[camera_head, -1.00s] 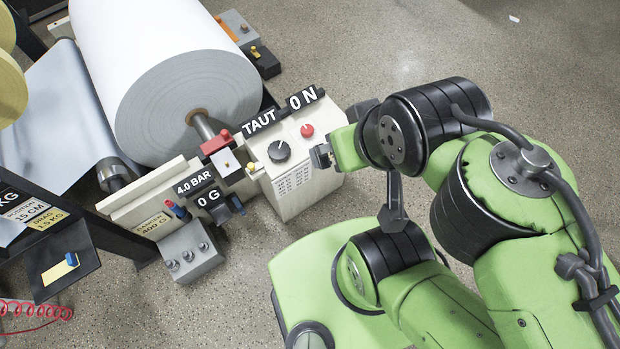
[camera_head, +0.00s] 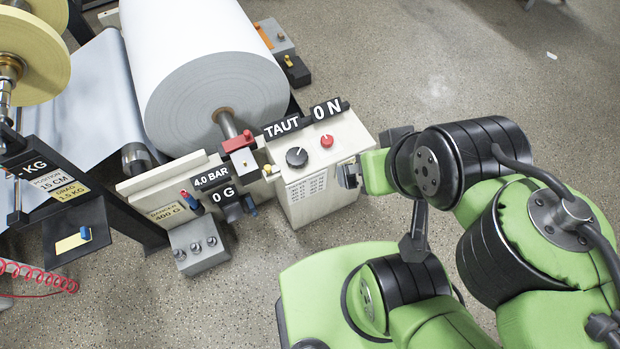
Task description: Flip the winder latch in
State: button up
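A large white paper roll (camera_head: 200,75) sits on a shaft (camera_head: 227,124) at the upper left. At the shaft's near end is a red latch-like piece (camera_head: 238,142) on a white block (camera_head: 243,162); I take it for the winder latch, but cannot tell its exact position. My gripper (camera_head: 348,175) is at the right side of the cream control box, apart from the red piece and to its right. It is small and partly hidden by my wrist, so its finger opening is unclear. I see nothing held in it.
The control box (camera_head: 318,195) has a black dial (camera_head: 297,157), a red button (camera_head: 326,141) and signs reading TAUT and 0 N. A grey valve block (camera_head: 198,247) stands to its left. A red coiled hose (camera_head: 45,275) lies lower left.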

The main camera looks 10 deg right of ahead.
aim_at(269, 170)
jog(key=j+u, duration=0.1)
jog(key=u, duration=0.35)
jog(key=i+u, duration=0.1)
jog(key=u, duration=0.35)
jog(key=i+u, duration=0.1)
jog(key=u, duration=0.3)
jog(key=i+u, duration=0.1)
jog(key=u, duration=0.8)
jog(key=i+u, duration=0.15)
jog(key=u, duration=0.3)
jog(key=l+u, duration=0.1)
jog(key=u, duration=0.35)
jog(key=i, duration=0.05)
